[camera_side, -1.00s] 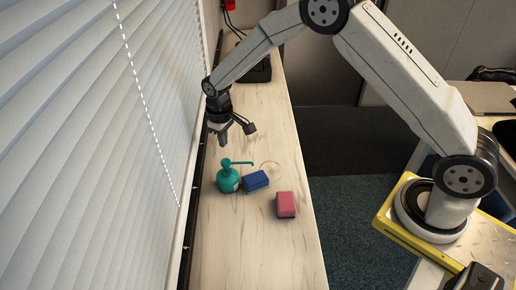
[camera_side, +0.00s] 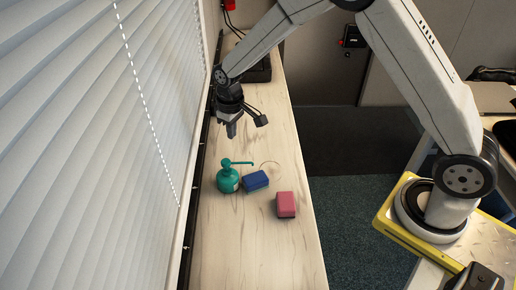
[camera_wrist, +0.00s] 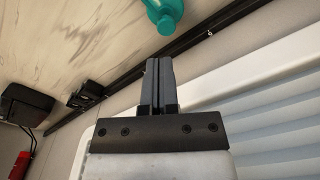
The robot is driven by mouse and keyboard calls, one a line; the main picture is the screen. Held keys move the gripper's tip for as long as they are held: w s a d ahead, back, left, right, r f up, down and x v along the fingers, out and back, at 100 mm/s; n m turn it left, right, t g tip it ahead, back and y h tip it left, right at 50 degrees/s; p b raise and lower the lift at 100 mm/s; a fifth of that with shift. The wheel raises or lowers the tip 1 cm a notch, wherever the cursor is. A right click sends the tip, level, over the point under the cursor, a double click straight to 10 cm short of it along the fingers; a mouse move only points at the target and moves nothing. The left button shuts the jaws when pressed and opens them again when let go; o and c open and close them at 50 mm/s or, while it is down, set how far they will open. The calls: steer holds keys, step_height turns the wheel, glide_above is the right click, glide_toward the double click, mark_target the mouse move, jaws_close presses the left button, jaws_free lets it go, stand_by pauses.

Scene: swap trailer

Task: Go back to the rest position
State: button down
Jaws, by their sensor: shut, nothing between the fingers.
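My gripper (camera_side: 231,130) is shut and empty, raised above the narrow wooden counter (camera_side: 255,240). In the side view it is above and behind the green pump bottle (camera_side: 228,180), apart from it. In the wrist view my gripper's fingers (camera_wrist: 160,62) are together with nothing between them. The green bottle also shows in part at the top of the wrist view (camera_wrist: 165,14). A blue sponge (camera_side: 255,181) lies beside the bottle, and a pink sponge (camera_side: 286,204) lies nearer the camera to the right.
Window blinds (camera_side: 90,130) run along the counter's left side, close to my gripper. A black device (camera_side: 258,68) sits at the counter's far end, with a red object (camera_side: 229,5) on the wall beyond. The counter's near part is clear.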

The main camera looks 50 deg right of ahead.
steer(key=s+d+r+m+t, duration=0.1)
steer(key=s+d+r, duration=0.1)
steer(key=s, duration=0.8)
steer(key=s+d+r+m+t, duration=0.1)
steer(key=s+d+r, duration=0.2)
steer(key=s, duration=0.8)
steer(key=shift+d+r+m, duration=0.2)
steer(key=shift+r+m, duration=0.1)
steer(key=shift+r, duration=0.35)
